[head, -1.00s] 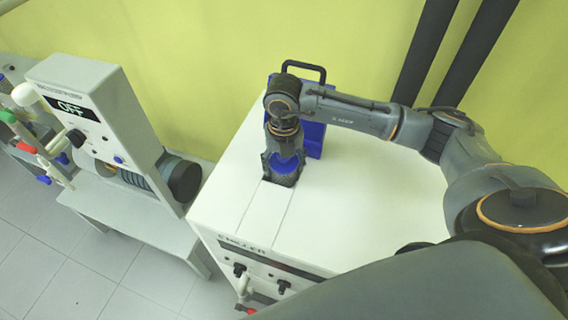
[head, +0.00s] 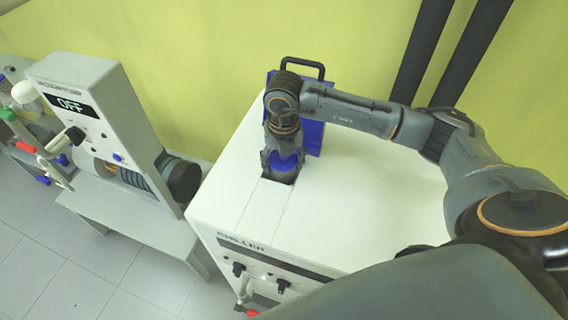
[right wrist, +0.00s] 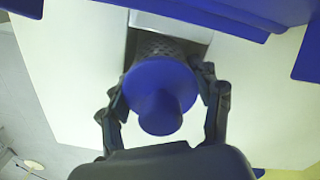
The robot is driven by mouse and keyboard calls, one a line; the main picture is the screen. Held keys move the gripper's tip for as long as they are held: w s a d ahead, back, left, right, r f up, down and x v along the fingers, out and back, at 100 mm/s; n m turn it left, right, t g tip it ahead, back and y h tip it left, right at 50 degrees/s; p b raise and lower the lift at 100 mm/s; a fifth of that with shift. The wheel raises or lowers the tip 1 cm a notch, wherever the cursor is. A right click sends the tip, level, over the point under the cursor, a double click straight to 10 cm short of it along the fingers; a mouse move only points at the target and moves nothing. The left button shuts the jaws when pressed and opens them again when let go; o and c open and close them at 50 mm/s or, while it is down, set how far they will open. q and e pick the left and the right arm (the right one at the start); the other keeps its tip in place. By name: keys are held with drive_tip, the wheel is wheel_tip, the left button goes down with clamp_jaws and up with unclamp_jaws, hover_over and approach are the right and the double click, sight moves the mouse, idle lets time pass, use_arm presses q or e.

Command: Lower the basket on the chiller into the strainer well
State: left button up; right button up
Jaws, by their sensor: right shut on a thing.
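The basket shows in the right wrist view as a dark mesh body (right wrist: 165,46) under a blue cap and knob (right wrist: 160,98). In the head view its blue cap (head: 285,162) shows between the fingers. My right gripper (head: 282,166) points down over the chiller and is shut on the basket, with one finger on each side of the cap in the right wrist view (right wrist: 165,100). The strainer well (head: 284,178) is a dark rectangular opening in the white chiller top (head: 370,205). The basket's mesh end is at the opening; its depth inside is hard to tell. My left gripper is not in view.
A blue block with a black handle (head: 304,68) stands right behind the well, close to my right gripper. A grey unit with an OFF display (head: 85,105) stands left on a side table. The chiller top to the right is clear beneath my arm.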

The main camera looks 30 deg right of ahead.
sight(284, 175)
drive_tip(key=f, duration=0.1)
drive_tip(key=s+f, duration=0.1)
drive_tip(key=f, duration=0.1)
drive_tip(key=shift+s+a+b, duration=0.1)
drive_tip(key=shift+a+b, duration=0.05)
drive_tip(key=shift+b, duration=0.25)
drive_tip(key=shift+c, duration=0.6)
drive_tip(key=shift+o, duration=0.9)
drive_tip(key=shift+f, duration=0.2)
drive_tip(key=shift+w+f+g, duration=0.25)
drive_tip(key=shift+w+g, duration=0.05)
drive_tip(key=shift+w, duration=0.05)
drive_tip(key=c, duration=0.5)
drive_tip(key=shift+w+f+b, duration=0.1)
drive_tip(key=shift+f+b, duration=0.05)
drive_tip(key=shift+b, duration=0.15)
clamp_jaws()
drive_tip(key=shift+f, duration=0.2)
drive_tip(key=shift+d+r, duration=0.2)
drive_tip(key=shift+d, duration=0.25)
drive_tip(key=o, duration=1.5)
unclamp_jaws()
drive_tip(key=shift+w, duration=0.1)
drive_tip(key=shift+o, duration=0.4)
drive_tip(key=shift+d, duration=0.1)
